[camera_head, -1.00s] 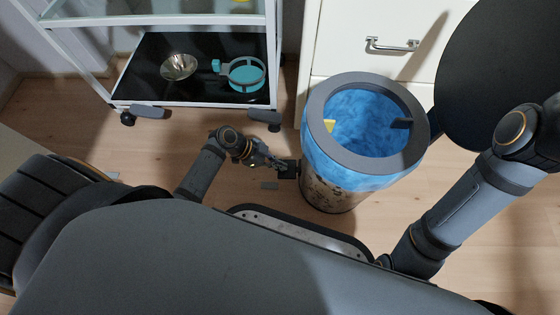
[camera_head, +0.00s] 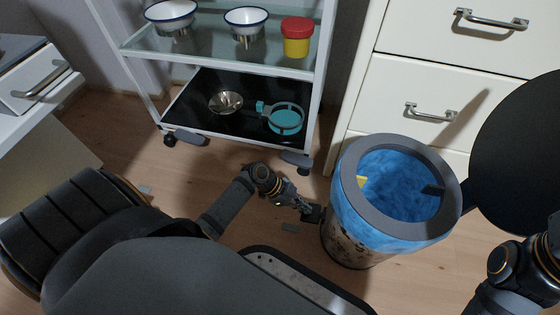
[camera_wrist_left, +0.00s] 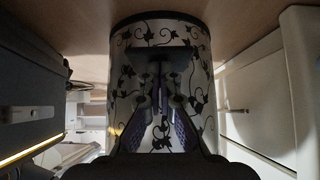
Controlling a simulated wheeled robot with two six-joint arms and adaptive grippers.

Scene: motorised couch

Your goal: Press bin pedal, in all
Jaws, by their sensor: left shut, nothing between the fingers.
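The bin (camera_head: 350,243) stands upright with a grey rim and blue liner. Its round dark lid (camera_head: 520,140) is raised at the right. A yellow piece and a dark piece show inside. My left gripper (camera_head: 316,212) is shut and empty, low at the bin's left side. In the left wrist view, the gripper (camera_wrist_left: 158,75) points at the patterned bin (camera_wrist_left: 195,50), upside down there. A dark flat piece (camera_wrist_left: 160,58), seemingly the pedal, is at the fingertips; I cannot tell whether they touch. The pedal is not clear in the head view. My right gripper is out of view.
A white trolley (camera_head: 318,90) stands behind, with bowls (camera_head: 245,20) and a red-lidded yellow jar (camera_head: 297,38) above, and a metal bowl (camera_head: 226,102) and teal item (camera_head: 284,118) below. White drawers (camera_head: 420,85) stand behind the bin. Some floor (camera_head: 190,165) is clear.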

